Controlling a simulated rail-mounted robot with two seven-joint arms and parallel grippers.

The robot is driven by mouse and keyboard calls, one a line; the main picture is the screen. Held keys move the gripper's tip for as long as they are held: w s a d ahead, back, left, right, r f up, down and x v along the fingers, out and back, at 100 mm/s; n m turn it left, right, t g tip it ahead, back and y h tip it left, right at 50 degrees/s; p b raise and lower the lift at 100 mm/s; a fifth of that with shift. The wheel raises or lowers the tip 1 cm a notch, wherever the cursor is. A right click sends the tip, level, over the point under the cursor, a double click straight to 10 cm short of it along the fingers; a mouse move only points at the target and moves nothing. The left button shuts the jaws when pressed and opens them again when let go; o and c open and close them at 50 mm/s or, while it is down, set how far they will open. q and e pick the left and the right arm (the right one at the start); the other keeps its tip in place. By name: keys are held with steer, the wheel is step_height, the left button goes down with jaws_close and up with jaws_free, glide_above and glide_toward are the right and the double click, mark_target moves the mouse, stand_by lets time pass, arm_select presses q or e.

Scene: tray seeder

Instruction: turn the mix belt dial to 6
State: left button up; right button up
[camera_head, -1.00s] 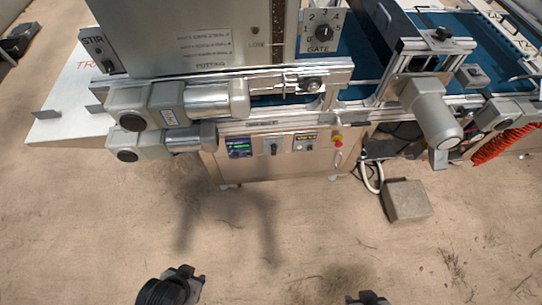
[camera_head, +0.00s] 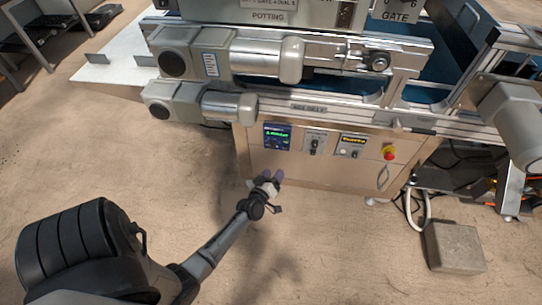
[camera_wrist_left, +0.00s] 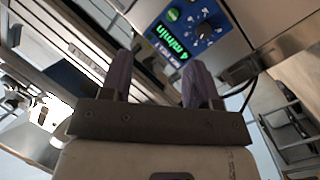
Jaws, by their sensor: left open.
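The blue control panel (camera_head: 278,137) with a green readout is on the front of the cabinet, under the conveyor. In the left wrist view, a dark round dial (camera_wrist_left: 207,32) with white marks around it sits on this panel, beside a green readout (camera_wrist_left: 172,38) that seems to show 4 m/min. The dial's exact pointer position is too small to read. My left gripper (camera_head: 269,178) is open and empty, in front of and below the panel. Its purple fingers also show in the left wrist view (camera_wrist_left: 158,78), apart from the dial. My right gripper is out of view.
Motors (camera_head: 215,105) jut out above. A grey box (camera_head: 453,247) lies on the floor at right.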

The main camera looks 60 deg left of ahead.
mark_target(271, 147)
arm_select(q)
steer(key=s+a+f+n+g+y+b, duration=0.1)
steer(key=a+f+n+g+y+b, duration=0.1)
steer(key=a+f+n+y, duration=0.25)
steer(key=b+x, duration=0.5)
steer(key=x, duration=0.6)
steer(key=shift+s+a, duration=0.1)
steer(key=shift+a, duration=0.1)
steer(key=shift+b+x, duration=0.4)
steer(key=shift+x, duration=0.45)
steer(key=shift+r, duration=0.1)
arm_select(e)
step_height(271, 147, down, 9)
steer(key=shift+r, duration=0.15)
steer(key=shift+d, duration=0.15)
